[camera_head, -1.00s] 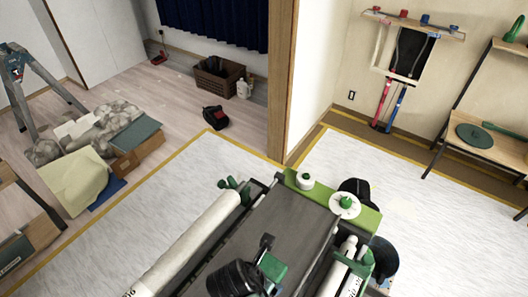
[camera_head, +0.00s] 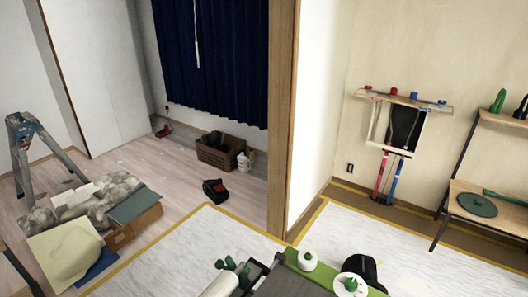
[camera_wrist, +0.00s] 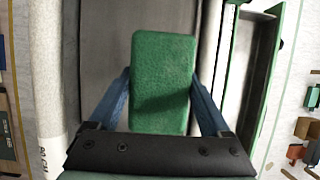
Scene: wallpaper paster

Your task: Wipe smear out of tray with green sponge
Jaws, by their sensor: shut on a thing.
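In the wrist view my gripper (camera_wrist: 161,84) has its two blue fingers closed on the sides of a green sponge (camera_wrist: 163,60). The sponge is a rectangular block, long side running up the picture. Behind it lies a grey, flat-bottomed bed (camera_wrist: 103,45) with raised side edges, which looks like the tray; I cannot tell whether the sponge touches it. No smear can be made out; the sponge and gripper cover part of the bed. In the head view only the far end of the machine's grey bed (camera_head: 285,285) shows, and my gripper is out of frame.
A pale roll (camera_wrist: 48,90) runs along the bed's left, and a green-edged trough (camera_wrist: 250,85) along its right. In the head view a white wheel with a green knob (camera_head: 350,286) sits on the machine. A wooden shelf (camera_head: 490,195) stands at the right.

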